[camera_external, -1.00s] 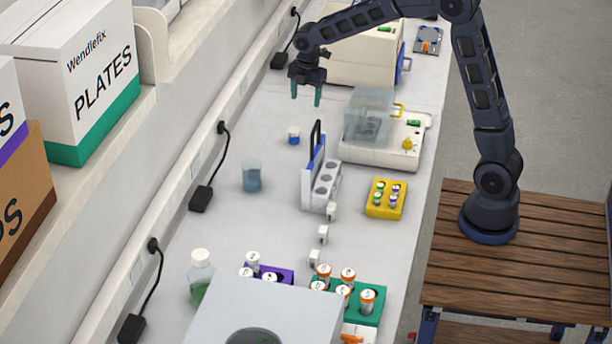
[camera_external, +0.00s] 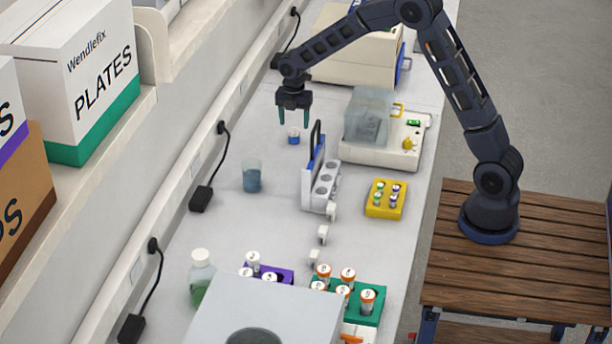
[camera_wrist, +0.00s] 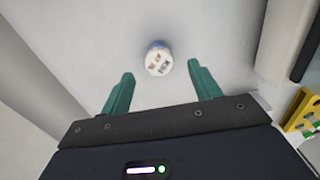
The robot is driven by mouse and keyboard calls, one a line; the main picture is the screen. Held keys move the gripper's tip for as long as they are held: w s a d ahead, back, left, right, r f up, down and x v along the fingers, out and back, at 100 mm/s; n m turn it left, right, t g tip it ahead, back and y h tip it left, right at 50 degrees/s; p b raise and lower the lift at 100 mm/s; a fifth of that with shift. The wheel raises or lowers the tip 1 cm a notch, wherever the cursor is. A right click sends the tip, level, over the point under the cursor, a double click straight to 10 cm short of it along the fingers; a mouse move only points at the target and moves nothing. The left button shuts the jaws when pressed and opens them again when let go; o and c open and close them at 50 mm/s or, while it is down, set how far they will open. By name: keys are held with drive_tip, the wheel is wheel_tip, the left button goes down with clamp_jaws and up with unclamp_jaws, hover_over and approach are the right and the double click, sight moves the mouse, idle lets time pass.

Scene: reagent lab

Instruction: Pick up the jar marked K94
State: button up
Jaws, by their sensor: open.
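A small jar with a white lid and a blue band (camera_external: 294,136) stands on the bench. In the wrist view its white lid (camera_wrist: 158,61) faces the camera; the dark marking on it is too blurred to read as K94. My gripper (camera_external: 294,118) points down just above the jar, and its green fingers are apart. In the wrist view the fingers (camera_wrist: 160,88) stand wide on either side, and the jar lies a little beyond the tips, roughly centred between them. Nothing is held.
A blue-and-white rack with a dark upright handle (camera_external: 322,180) stands to the right of the jar, with a balance-like device (camera_external: 385,150) beyond it. A beaker of blue liquid (camera_external: 252,177) stands nearer the camera. Bare bench surrounds the jar.

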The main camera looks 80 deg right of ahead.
sight(294, 130)
drive_tip(key=shift+f, duration=2.6)
drive_tip(key=c, duration=1.1)
